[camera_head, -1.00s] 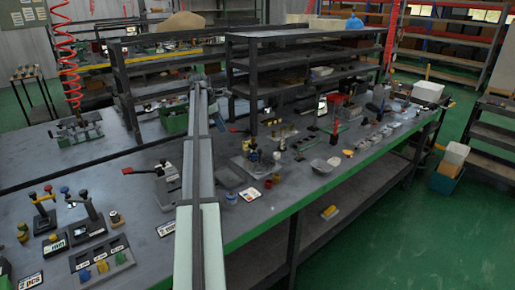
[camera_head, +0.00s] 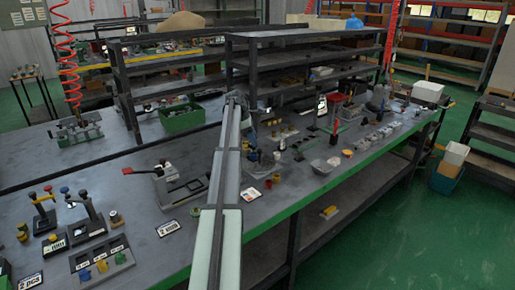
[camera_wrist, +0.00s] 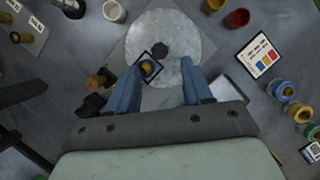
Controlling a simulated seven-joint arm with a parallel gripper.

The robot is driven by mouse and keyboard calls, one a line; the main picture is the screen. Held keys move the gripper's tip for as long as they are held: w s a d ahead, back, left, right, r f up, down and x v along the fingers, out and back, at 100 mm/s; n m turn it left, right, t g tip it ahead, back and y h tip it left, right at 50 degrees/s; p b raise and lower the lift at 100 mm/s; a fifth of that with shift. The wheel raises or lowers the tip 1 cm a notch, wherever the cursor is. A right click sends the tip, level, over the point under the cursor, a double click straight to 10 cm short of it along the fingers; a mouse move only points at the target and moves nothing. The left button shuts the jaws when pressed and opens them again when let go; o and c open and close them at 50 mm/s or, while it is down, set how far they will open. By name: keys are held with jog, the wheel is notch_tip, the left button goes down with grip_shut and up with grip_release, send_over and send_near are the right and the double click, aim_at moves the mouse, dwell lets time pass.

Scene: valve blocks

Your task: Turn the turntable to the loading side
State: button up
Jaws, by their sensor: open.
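In the wrist view the turntable (camera_wrist: 190,35) is a round pale-grey disc with a dark hub at its centre, set on a grey base plate. A small dark square piece with an orange middle (camera_wrist: 148,67) sits near the disc's lower left edge, beside my left finger. My gripper (camera_wrist: 160,66) is open, with its two blue fingers spread over the near part of the disc and nothing held between them. I cannot tell whether a finger touches the piece or the disc. In the head view my own arm hides most of the turntable and the gripper.
A white cup (camera_wrist: 114,11) stands at the disc's upper left, and a red cup (camera_wrist: 238,18) at its upper right. A card with coloured squares (camera_wrist: 259,55) lies to the right. Several coloured rings or spools (camera_wrist: 290,100) stand at far right. Dark shelving (camera_head: 300,60) rises behind the bench.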

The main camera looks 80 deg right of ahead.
aim_at(259, 150)
jog(key=shift+x, duration=2.65)
jog(key=shift+c, duration=0.4)
grip_shut()
